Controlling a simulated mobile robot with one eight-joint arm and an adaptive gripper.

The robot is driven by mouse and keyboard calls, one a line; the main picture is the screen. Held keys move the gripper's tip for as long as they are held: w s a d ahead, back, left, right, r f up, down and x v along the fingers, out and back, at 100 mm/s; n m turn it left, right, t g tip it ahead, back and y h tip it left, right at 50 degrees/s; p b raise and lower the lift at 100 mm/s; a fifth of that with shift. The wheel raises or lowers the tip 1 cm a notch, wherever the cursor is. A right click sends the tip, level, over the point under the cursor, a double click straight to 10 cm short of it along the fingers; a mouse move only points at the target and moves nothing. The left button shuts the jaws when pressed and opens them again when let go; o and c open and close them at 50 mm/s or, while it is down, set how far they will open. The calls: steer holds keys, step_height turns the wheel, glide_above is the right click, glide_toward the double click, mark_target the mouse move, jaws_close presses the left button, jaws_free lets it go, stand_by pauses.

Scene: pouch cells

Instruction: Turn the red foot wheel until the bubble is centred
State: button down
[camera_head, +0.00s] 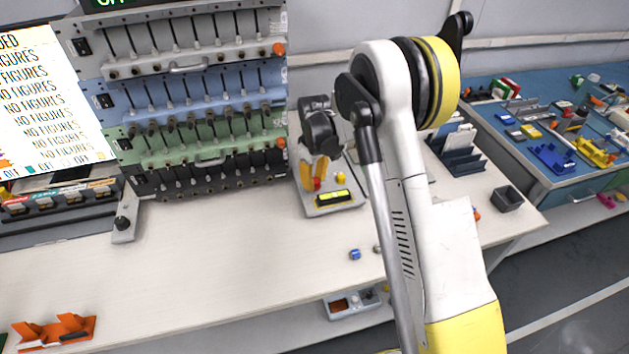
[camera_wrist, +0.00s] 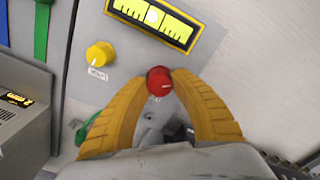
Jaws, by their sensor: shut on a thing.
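The red foot wheel (camera_wrist: 159,82) sits between the two yellow fingers of my gripper (camera_wrist: 160,84), which are shut on it. In the head view my gripper (camera_head: 312,174) reaches down to the red wheel (camera_head: 317,184) on a grey levelling plate (camera_head: 318,212). A yellow-green bubble vial (camera_wrist: 178,27) with dark tick marks lies on the plate, just beyond the wheel in the wrist view. A pale spot, perhaps the bubble, shows near the vial's middle; its exact position is hard to tell. The vial also shows in the head view (camera_head: 334,198). The wheel's underside is hidden.
A yellow knob (camera_wrist: 99,54) with a small label stands on the same plate, left of the wheel in the wrist view. A rack of coloured channels (camera_head: 205,110) stands left of the plate. A blue piece (camera_head: 355,254) lies in front.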

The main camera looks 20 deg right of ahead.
mark_target(314, 180)
steer(key=shift+n, duration=0.6)
steer(key=c, duration=1)
jaws_free()
step_height(314, 180, up, 12)
steer(key=shift+r, duration=0.1)
